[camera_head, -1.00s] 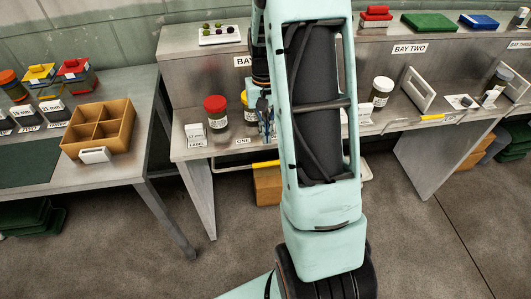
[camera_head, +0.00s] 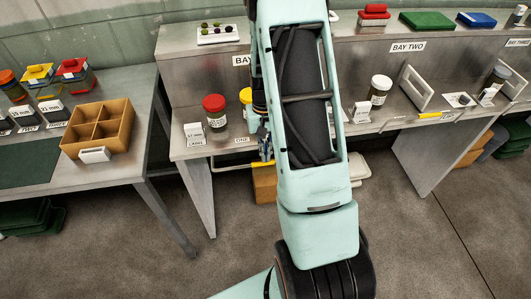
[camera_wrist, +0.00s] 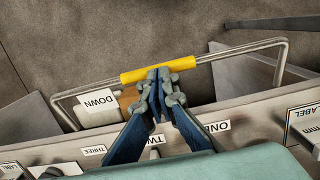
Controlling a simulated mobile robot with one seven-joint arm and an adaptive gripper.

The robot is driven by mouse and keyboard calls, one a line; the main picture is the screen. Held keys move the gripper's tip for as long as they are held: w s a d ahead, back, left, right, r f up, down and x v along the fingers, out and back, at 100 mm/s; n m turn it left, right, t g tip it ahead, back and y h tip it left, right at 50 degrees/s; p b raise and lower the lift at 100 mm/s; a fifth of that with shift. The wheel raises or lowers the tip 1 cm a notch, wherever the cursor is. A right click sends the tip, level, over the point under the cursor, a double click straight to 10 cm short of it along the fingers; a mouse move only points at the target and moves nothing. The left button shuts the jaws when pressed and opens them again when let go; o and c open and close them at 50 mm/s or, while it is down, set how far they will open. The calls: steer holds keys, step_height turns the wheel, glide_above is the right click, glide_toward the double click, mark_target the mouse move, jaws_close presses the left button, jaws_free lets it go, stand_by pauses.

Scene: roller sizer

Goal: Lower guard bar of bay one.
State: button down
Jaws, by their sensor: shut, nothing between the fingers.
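The guard bar of bay one is a bent grey metal rod with a yellow grip (camera_wrist: 158,69) in the middle. In the wrist view it juts out beyond the shelf's front edge, over the floor. In the head view the yellow grip (camera_head: 262,164) shows just below the front edge, partly behind my arm. A white "DOWN" label (camera_wrist: 98,100) shows beside the bar. My gripper (camera_wrist: 160,76) is shut and empty, its tips at the near side of the yellow grip; I cannot tell whether they touch. In the head view my gripper (camera_head: 265,150) is partly hidden by my arm.
A red-lidded jar (camera_head: 215,117) and a yellow-lidded jar (camera_head: 246,97) stand on the bay one shelf. The edge carries labels "ONE" (camera_wrist: 217,127), "TWO" and "THREE". A brown divided tray (camera_head: 97,127) sits on the left table. A cardboard box (camera_head: 264,187) is under the shelf.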

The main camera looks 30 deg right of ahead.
steer(key=shift+s+a+f+t+h+b, duration=0.15)
steer(key=shift+s+f+t+b, duration=0.3)
steer(key=shift+b, duration=0.8)
steer(key=shift+s+a+f+t+h+b, duration=0.15)
steer(key=shift+f+t+b, duration=0.5)
steer(key=shift+b, duration=0.6)
steer(key=shift+s+f+b, duration=0.2)
steer(key=shift+b, duration=0.35)
steer(key=shift+r, duration=0.15)
step_height(320, 180, up, 14)
steer(key=s+p, duration=0.2)
steer(key=p, duration=0.1)
steer(key=shift+s+a, duration=0.2)
steer(key=shift+a, duration=0.05)
